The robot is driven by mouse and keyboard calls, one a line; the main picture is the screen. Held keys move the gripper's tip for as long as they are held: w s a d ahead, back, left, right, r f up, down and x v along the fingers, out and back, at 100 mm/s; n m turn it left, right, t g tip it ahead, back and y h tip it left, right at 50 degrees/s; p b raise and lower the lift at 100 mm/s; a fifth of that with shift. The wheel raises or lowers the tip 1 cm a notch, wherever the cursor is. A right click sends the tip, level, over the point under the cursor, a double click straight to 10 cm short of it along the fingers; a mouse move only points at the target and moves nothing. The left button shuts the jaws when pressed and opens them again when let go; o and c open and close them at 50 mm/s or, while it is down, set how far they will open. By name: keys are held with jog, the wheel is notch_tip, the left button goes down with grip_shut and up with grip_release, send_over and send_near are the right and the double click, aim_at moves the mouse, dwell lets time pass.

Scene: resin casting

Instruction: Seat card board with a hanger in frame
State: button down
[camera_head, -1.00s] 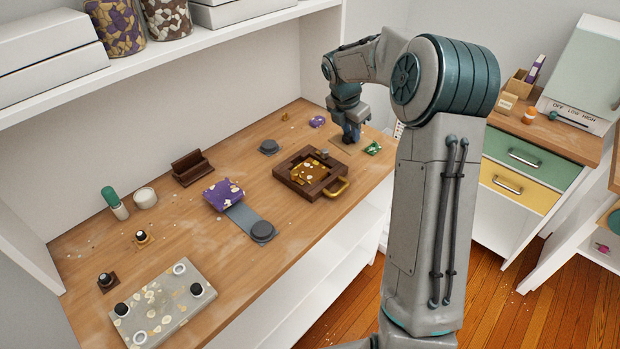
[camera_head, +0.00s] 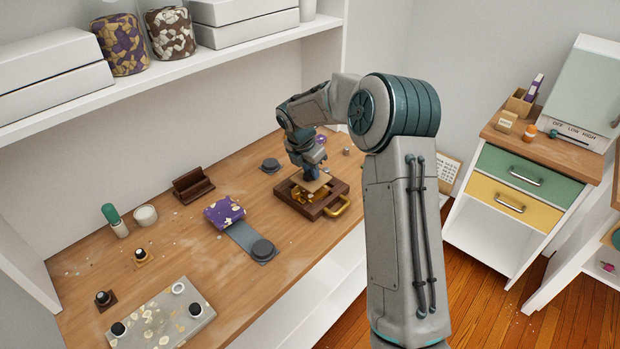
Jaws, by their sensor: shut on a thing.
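My gripper (camera_head: 311,173) is shut on a thin tan card board (camera_head: 316,187) and holds it roughly flat over the dark wooden frame (camera_head: 328,212). The card's hanger is too small or hidden by my jaws to make out. The frame lies on the bench with a brass handle (camera_head: 338,206) at its front right corner. Amber-gold contents with pale pieces (camera_head: 305,196) show inside it below the card. I cannot tell whether the card touches the frame. My gripper hides the frame's back part.
Another dark knob (camera_head: 270,165) stands behind. A small metal piece (camera_head: 347,152) lies at the back right. The shelf overhead holds boxes and jars.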

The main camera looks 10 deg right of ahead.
aim_at(309, 173)
jog(key=shift+f, duration=1.8)
jog(key=shift+f, duration=0.15)
jog(key=c, duration=1.3)
grip_release()
jog(key=shift+o, duration=0.2)
